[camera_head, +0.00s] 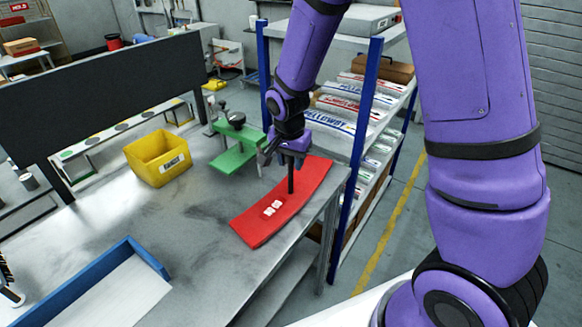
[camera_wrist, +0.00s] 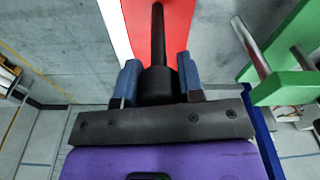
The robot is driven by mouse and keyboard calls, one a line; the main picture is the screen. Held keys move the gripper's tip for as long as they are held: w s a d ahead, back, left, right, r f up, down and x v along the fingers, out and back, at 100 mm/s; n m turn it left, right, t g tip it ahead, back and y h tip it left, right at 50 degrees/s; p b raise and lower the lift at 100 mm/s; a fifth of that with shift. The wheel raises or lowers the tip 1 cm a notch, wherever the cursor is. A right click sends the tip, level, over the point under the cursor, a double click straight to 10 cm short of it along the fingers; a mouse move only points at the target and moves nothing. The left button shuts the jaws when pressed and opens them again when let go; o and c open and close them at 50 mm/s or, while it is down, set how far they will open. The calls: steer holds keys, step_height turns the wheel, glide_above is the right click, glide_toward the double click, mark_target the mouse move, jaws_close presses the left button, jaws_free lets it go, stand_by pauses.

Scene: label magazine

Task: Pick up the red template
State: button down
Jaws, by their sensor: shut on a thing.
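The red template (camera_head: 255,222) is a long, curved red board with two small white labels and a black upright handle (camera_head: 291,180). It is at the right end of the grey workbench; I cannot tell if it rests on the top or is just above it. My gripper (camera_head: 284,158) is over its far part, shut on the handle. In the wrist view my two blue-grey fingers (camera_wrist: 157,80) press on both sides of the handle's dark round end (camera_wrist: 157,88), with the red board (camera_wrist: 180,22) beyond. The lower end of the handle is partly hidden.
A green stand (camera_head: 236,152) is close to the left of my gripper. A yellow bin (camera_head: 157,158) and a blue-edged tray (camera_head: 110,285) are further left on the workbench (camera_head: 190,235). A blue-post shelf (camera_head: 358,125) stands close on the right.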

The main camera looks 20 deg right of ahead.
steer(key=shift+r, duration=1.25)
steer(key=s+a, duration=0.3)
steer(key=s, duration=0.4)
steer(key=s+a+r, duration=0.1)
steer(key=s+a, duration=0.3)
steer(key=s, duration=0.3)
steer(key=shift+s+r, duration=0.15)
steer(key=shift+s, duration=0.05)
steer(key=shift+a, duration=0.1)
